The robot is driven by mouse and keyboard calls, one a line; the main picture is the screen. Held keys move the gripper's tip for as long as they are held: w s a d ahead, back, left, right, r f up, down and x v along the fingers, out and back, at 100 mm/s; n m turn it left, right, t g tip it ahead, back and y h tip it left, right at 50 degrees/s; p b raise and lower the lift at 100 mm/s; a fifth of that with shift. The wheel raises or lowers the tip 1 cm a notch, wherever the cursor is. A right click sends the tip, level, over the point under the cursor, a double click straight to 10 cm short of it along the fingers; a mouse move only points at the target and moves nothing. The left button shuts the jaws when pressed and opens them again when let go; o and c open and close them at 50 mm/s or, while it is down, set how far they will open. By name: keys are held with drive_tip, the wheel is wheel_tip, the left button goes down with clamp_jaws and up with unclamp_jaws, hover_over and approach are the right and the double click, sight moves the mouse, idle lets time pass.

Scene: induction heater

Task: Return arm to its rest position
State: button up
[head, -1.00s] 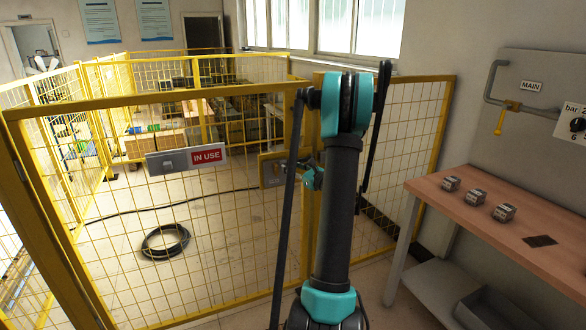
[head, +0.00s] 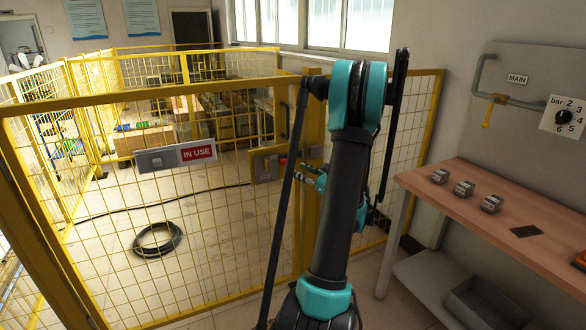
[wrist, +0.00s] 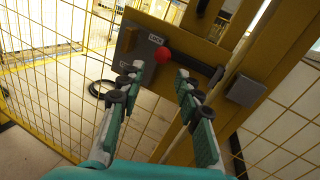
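My arm rises in the middle of the head view, with its teal elbow high up and the forearm reaching forward behind the upper arm. My gripper (wrist: 153,80) is open and empty in the wrist view, its two teal-and-grey fingers spread apart. Just beyond the fingertips is the gate's lock box (wrist: 128,45) with a red knob (wrist: 163,55) and a "LOCK" label. The knob looks apart from both fingers.
A yellow mesh fence (head: 120,110) with an "IN USE" sign (head: 197,153) stands close ahead. A black cable coil (head: 157,238) lies on the floor behind it. A wooden bench (head: 470,200) with three small blocks stands at right, below a pipe with a yellow valve handle (head: 487,115).

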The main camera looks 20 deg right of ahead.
drive_tip(key=shift+s+d, duration=0.2)
drive_tip(key=shift+s, duration=0.45)
drive_tip(key=s+a+f+n+g, duration=0.3)
drive_tip(key=s+a+n+g, duration=0.2)
drive_tip(key=a+n, duration=0.45)
drive_tip(key=s+a+f+n+g, duration=0.35)
drive_tip(key=a+n, duration=0.25)
drive_tip(key=a, duration=0.7)
drive_tip(key=s+f+n+g+h, duration=0.2)
drive_tip(key=s+n+h, duration=0.1)
drive_tip(key=s+n, duration=0.4)
drive_tip(key=s+a+f+n+g+h, duration=0.1)
drive_tip(key=s+f+n+g+h, duration=0.1)
drive_tip(key=s+n, duration=0.5)
drive_tip(key=s+f+h, duration=0.1)
drive_tip(key=s, duration=0.3)
drive_tip(key=shift+f+n, duration=0.35)
drive_tip(key=shift+w, duration=0.15)
